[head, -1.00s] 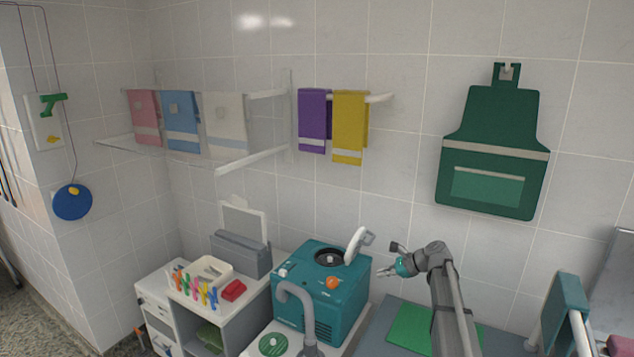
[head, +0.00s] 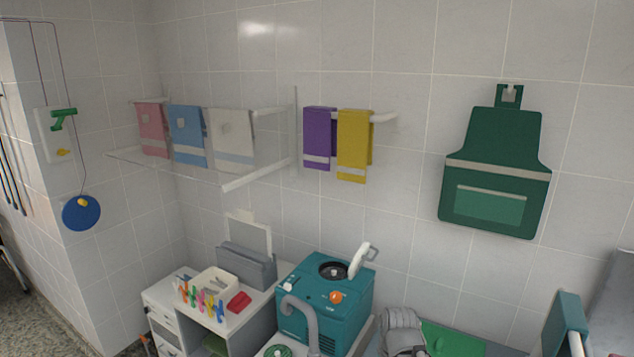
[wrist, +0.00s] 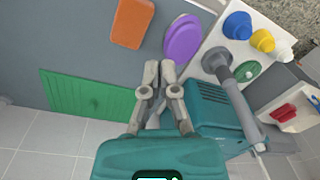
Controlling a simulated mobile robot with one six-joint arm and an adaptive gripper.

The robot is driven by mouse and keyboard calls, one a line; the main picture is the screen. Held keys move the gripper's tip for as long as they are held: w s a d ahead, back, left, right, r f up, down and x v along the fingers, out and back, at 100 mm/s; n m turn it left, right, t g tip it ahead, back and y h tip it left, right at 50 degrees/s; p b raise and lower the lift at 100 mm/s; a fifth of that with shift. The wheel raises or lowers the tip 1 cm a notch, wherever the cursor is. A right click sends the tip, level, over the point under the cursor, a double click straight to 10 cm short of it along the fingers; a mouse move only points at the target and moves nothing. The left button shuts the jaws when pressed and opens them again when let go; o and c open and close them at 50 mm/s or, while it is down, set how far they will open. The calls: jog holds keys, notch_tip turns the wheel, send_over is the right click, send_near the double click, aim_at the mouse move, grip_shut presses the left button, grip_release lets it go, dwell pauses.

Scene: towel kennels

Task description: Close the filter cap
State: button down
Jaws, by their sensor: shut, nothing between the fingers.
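The teal machine (head: 322,315) stands against the tiled wall in the head view. The white filter cap (head: 358,262) is tipped up at the right of the round dark opening (head: 333,271) in its top, so the cap is open. The vented side of the machine (wrist: 212,105) shows in the wrist view, where I cannot make out the cap. My gripper (wrist: 159,68) is shut and empty, pointing down beside the machine in the wrist view. In the head view my folded arm is at the bottom, right of the machine, and the fingers are hidden.
A grey hose (head: 304,312) arches in front of the machine. A green mat (head: 450,341) lies to its right. A purple disc (wrist: 183,40) and an orange block (wrist: 132,22) lie near my fingers. Clothes pegs (head: 203,302) and a red item (head: 238,302) are at left.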

jog(key=shift+s+d+r+n+h, duration=0.15)
jog(key=shift+s+n+h, duration=0.25)
jog(key=shift+s, duration=0.45)
jog(key=c, duration=0.9)
grip_release()
jog(key=shift+w, duration=0.25)
jog(key=shift+o, duration=1.1)
jog(key=w+a+f+t+y+b, duration=0.1)
jog(key=w+y+b, duration=0.1)
jog(key=w, duration=0.2)
jog(key=w+a+f+m+t+y+b, duration=0.1)
jog(key=w+y+b, duration=0.1)
jog(key=w, duration=0.3)
jog(key=shift+a+f+y, duration=0.15)
jog(key=shift+a+y, duration=0.1)
jog(key=shift+y, duration=0.15)
jog(key=w+d+r+m+t+y+b, duration=0.1)
jog(key=w+r+m+t+y+b, duration=0.2)
jog(key=w, duration=0.8)
jog(key=w+d+r+m+t+y+b, duration=0.2)
jog(key=w+d+m+t+b, duration=0.1)
jog(key=w+d+t, duration=0.2)
jog(key=w+d+r+m+t+y+b, duration=0.1)
jog(key=w+d+r+m+t+b, duration=0.2)
jog(key=w+d+t, duration=0.2)
jog(key=w+d, duration=0.2)
jog(key=d, duration=0.1)
jog(key=shift+w+d+r+m+y, duration=0.15)
jog(key=shift+w+r+m+y, duration=0.15)
jog(key=shift+w+y, duration=0.1)
